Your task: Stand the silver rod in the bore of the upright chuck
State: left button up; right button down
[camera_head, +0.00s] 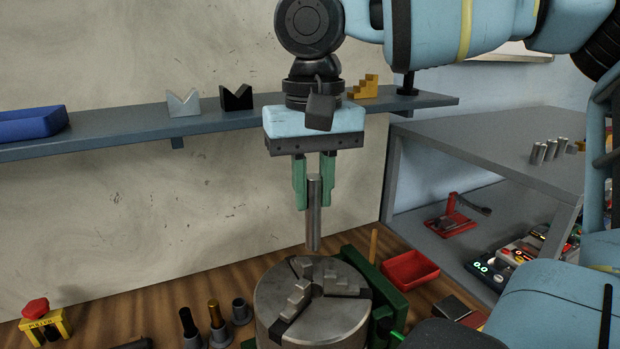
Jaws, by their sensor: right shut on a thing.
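The silver rod (314,226) hangs upright between the green fingers of my right gripper (314,185), which is shut on its upper part. The rod's lower end shows above the rear part of the chuck in the picture; I cannot tell how large the gap is. The upright chuck (340,319) is a round grey metal body with stepped jaws on its top face. Its bore lies among the jaws and is hard to make out from here. My left gripper is not in view.
A green fixture (372,275) stands behind the chuck, with a red tray (409,270) to its right. A shelf (100,132) runs along the wall behind.

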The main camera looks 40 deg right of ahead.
aim_at(313, 247)
jog(key=shift+f, duration=0.9)
jog(key=shift+f+b, duration=0.55)
jog(key=shift+f, duration=0.15)
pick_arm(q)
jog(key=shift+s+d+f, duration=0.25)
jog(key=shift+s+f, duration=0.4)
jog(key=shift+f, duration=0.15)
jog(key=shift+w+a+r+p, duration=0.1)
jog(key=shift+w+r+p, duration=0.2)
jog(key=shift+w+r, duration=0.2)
pick_arm(e)
jog(key=shift+f, duration=0.1)
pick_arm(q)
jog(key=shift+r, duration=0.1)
pick_arm(e)
jog(key=shift+f, duration=0.35)
